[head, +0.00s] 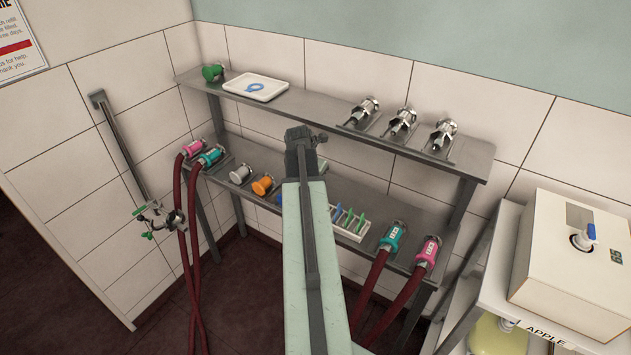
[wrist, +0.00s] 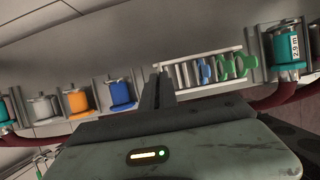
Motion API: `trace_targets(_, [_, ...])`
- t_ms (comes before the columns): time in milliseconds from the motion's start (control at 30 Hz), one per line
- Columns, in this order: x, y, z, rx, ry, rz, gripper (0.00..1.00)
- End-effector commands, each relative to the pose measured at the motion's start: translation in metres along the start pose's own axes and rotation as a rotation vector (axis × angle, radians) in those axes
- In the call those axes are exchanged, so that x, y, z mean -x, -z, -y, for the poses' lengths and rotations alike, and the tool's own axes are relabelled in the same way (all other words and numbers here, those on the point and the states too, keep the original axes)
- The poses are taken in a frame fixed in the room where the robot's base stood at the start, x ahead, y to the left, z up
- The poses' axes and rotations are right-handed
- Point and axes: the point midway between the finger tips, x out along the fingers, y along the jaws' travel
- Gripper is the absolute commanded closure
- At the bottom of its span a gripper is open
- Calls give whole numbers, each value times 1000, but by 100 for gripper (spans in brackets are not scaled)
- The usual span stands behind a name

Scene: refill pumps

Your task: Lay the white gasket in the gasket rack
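The gasket rack is a white slotted rack (head: 349,232) on the lower shelf, right of my arm in the head view. It holds upright blue and green gaskets. In the wrist view the rack (wrist: 190,75) lies just beyond and right of my fingers, with the blue and green pieces at its right part and slots to their left. My gripper (head: 299,134) is raised in front of the shelves. In the wrist view its dark fingers (wrist: 158,90) look close together. I cannot make out a white gasket, and cannot tell whether one is between the fingers.
A white tray (head: 256,88) with a blue ring is on the upper shelf (head: 320,110). An orange fitting (head: 263,185) and a grey fitting (head: 240,174) stand left of my arm. Teal (head: 393,237) and pink (head: 428,252) hose couplings stand right of the rack.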

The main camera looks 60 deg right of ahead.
Motion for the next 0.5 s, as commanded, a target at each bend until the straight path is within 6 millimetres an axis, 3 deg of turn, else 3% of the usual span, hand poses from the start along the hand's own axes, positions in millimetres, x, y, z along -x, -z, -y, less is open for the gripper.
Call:
trace_targets(33, [-10, 4, 0, 0, 0, 0, 100])
trace_targets(500, [-51, 21, 0, 0, 0, 0, 100])
